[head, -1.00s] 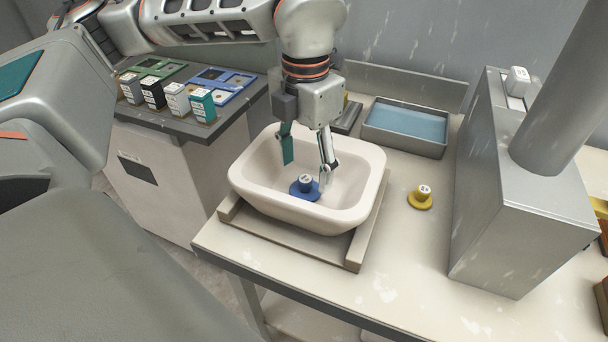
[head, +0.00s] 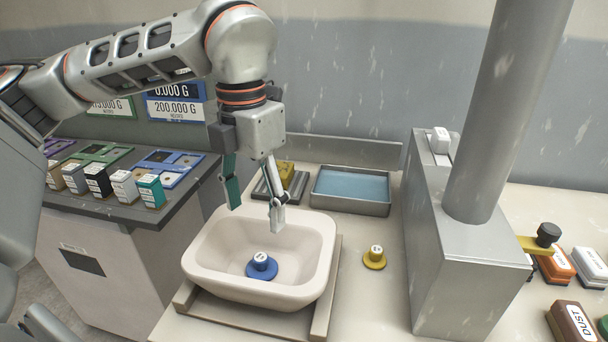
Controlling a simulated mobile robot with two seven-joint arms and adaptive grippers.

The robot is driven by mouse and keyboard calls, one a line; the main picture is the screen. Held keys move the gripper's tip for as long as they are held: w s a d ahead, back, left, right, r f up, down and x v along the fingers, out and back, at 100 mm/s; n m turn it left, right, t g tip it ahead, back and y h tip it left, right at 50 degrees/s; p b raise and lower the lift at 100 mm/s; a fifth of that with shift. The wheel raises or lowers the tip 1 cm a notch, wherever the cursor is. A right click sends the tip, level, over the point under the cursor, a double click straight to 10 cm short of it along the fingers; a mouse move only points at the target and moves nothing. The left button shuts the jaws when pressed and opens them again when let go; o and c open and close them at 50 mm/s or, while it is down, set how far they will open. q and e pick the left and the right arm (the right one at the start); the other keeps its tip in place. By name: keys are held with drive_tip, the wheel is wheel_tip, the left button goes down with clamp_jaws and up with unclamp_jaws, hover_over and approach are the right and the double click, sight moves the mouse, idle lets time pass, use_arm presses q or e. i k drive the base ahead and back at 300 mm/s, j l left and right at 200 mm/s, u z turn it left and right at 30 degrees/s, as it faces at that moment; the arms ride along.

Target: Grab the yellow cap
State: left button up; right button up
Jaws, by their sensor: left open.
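The yellow cap (head: 374,258) stands upright on the bench, a little to the right of the white basin's tray. It has a wide round base and a knob with a pale marked top. My left gripper (head: 256,219) is open and empty above the back of the white basin (head: 322,232), pointing down, to the left of the yellow cap and apart from it. A blue cap (head: 262,267) of the same shape lies in the basin, below the gripper. My right gripper is not in view.
A tray of blue liquid (head: 350,190) stands behind the yellow cap. A grey metal housing (head: 450,262) with a thick column rises to its right. The bench around the cap is clear.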

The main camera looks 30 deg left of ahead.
sight(374, 260)
drive_tip(key=k, duration=1)
